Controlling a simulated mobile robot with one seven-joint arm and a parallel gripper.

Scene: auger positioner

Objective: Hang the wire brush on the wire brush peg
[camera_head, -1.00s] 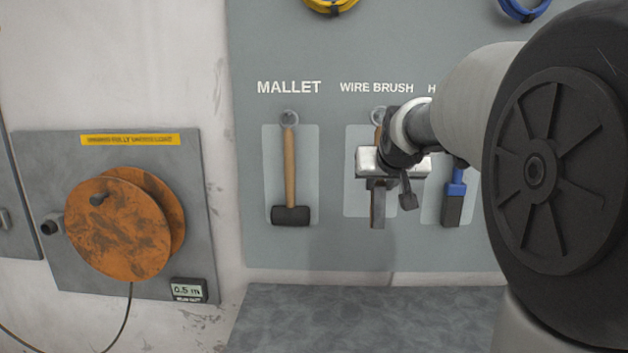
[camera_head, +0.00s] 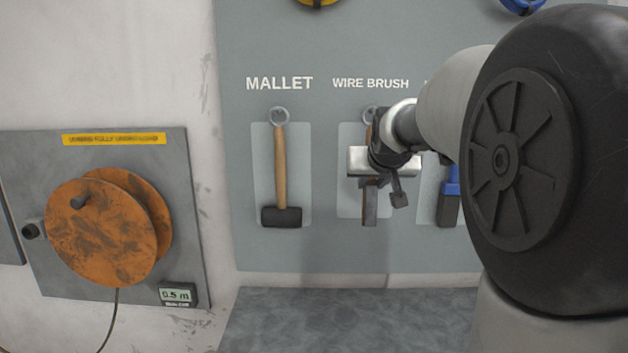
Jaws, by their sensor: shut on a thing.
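The wire brush (camera_head: 369,137) is upright under the "WIRE BRUSH" label, in front of its pale outline panel. Its ring shows at the top, at the wire brush peg (camera_head: 369,111). I cannot tell whether the ring is around the peg or just in front of it.
A mallet (camera_head: 280,170) hangs to the left on its own peg. A blue-handled brush (camera_head: 449,190) hangs to the right, partly behind my arm. A grey worktop (camera_head: 300,315) lies below the board (camera_head: 320,250). An orange reel (camera_head: 95,235) is mounted at the far left.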

